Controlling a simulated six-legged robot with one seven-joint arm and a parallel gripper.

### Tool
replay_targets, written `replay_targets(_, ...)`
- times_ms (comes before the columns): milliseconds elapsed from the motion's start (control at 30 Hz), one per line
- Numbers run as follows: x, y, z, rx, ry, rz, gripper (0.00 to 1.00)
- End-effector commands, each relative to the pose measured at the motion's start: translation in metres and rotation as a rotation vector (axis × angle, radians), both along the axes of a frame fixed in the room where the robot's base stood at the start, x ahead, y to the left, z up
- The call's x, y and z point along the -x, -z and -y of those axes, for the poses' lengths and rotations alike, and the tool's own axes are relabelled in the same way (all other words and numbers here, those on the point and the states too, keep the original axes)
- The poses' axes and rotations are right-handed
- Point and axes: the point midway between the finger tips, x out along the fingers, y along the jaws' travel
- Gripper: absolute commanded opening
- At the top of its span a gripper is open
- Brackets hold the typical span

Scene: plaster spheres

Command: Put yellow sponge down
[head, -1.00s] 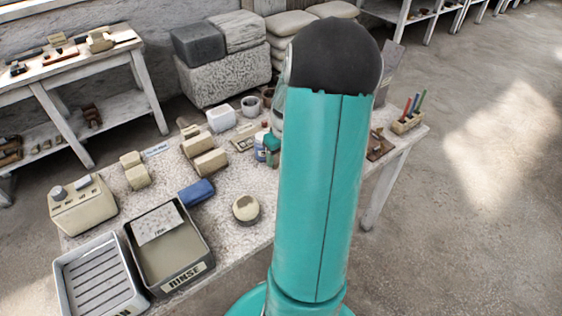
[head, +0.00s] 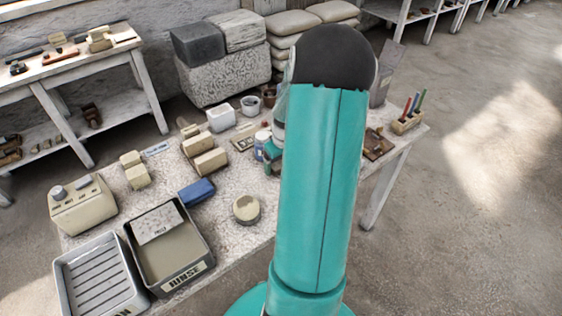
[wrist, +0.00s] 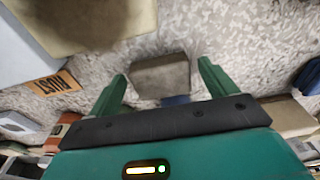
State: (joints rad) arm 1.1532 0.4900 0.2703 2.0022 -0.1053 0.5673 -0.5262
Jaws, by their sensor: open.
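My gripper (wrist: 163,88) shows in the wrist view with its two green fingers spread wide apart. A dull grey-tan block (wrist: 162,73) lies on the speckled tabletop between the fingertips, with gaps to both fingers. It may be the yellow sponge, but its colour looks washed out and I cannot be sure. A small bluish patch lies just below it, partly hidden by my gripper. In the head view my own arm covers most of this area, and only a bit of green shows beside its left edge. I see no clearly yellow sponge there.
The speckled table (head: 225,275) holds a rinse tray (head: 205,262), a slatted tray (head: 62,292), a blue block (head: 197,192), a round pale piece (head: 246,209) and several beige blocks. A pen holder (head: 408,124) stands at the right end. In the wrist view a large beige block (wrist: 90,22) is upper left.

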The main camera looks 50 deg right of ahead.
Motion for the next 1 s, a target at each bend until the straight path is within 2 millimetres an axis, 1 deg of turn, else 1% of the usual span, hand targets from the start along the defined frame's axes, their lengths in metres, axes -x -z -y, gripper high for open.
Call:
replay_targets(167, 0.0, -0.005, 0.0, 0.001, 0.0, 0.001, 0.84)
replay_targets(267, 0.001, -0.016, 0.001, 0.003, 0.0, 0.001, 0.84)
replay_targets(367, 0.003, -0.034, 0.0, 0.005, 0.0, 0.003, 0.84)
replay_targets(600, 0.009, -0.087, -0.002, 0.006, 0.002, 0.001, 0.84)
replay_targets(700, 0.011, -0.104, -0.003, 0.005, 0.0, 0.002, 0.84)
replay_targets(833, 0.013, -0.118, -0.004, 0.002, 0.0, 0.0, 0.84)
replay_targets(1000, 0.014, -0.123, -0.005, -0.001, 0.0, 0.0, 0.84)
